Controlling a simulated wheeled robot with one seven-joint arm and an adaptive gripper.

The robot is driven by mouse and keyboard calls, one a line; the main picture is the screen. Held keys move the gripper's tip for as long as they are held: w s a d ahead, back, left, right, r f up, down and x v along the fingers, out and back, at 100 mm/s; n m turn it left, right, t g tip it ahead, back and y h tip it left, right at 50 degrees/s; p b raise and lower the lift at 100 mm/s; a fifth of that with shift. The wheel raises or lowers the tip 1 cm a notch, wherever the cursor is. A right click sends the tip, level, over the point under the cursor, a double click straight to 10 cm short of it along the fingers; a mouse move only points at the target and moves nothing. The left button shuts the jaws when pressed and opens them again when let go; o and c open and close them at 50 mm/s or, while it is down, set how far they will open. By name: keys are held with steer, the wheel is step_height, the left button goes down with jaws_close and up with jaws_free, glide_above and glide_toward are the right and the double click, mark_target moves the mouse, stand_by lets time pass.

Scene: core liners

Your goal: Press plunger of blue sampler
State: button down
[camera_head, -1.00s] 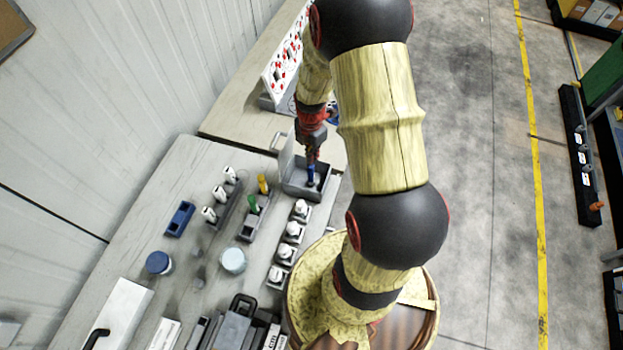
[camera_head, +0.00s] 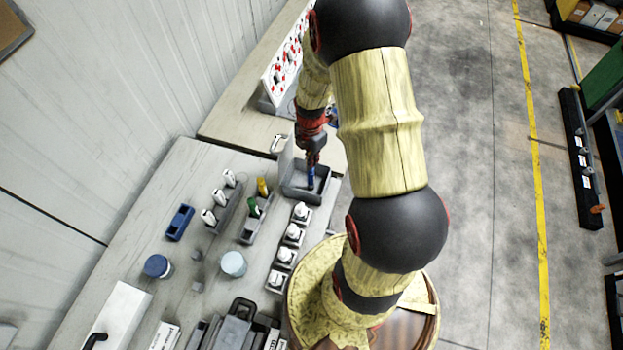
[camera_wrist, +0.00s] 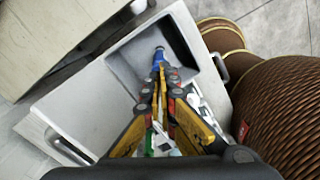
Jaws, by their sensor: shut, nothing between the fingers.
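The blue sampler (camera_head: 311,179) stands about upright in an open grey box (camera_head: 293,194) at the far right corner of the table. My gripper (camera_head: 312,164) points down right above the sampler, with its fingers together and nothing between them. In the wrist view, the closed fingertips (camera_wrist: 162,70) overlap the blue sampler (camera_wrist: 169,54) inside the grey box (camera_wrist: 205,38). The fingers hide part of the sampler and its plunger end. I cannot tell whether they touch the plunger or how far it is pressed.
A rack to the left holds a green sampler (camera_head: 253,207) and a yellow sampler (camera_head: 263,187). White-capped bottles (camera_head: 292,232) line the table's right edge. A white-and-red panel (camera_head: 284,75) stands behind.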

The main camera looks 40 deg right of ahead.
steer(key=shift+f, duration=0.15)
stand_by(0.5)
steer(key=shift+f+b, duration=0.35)
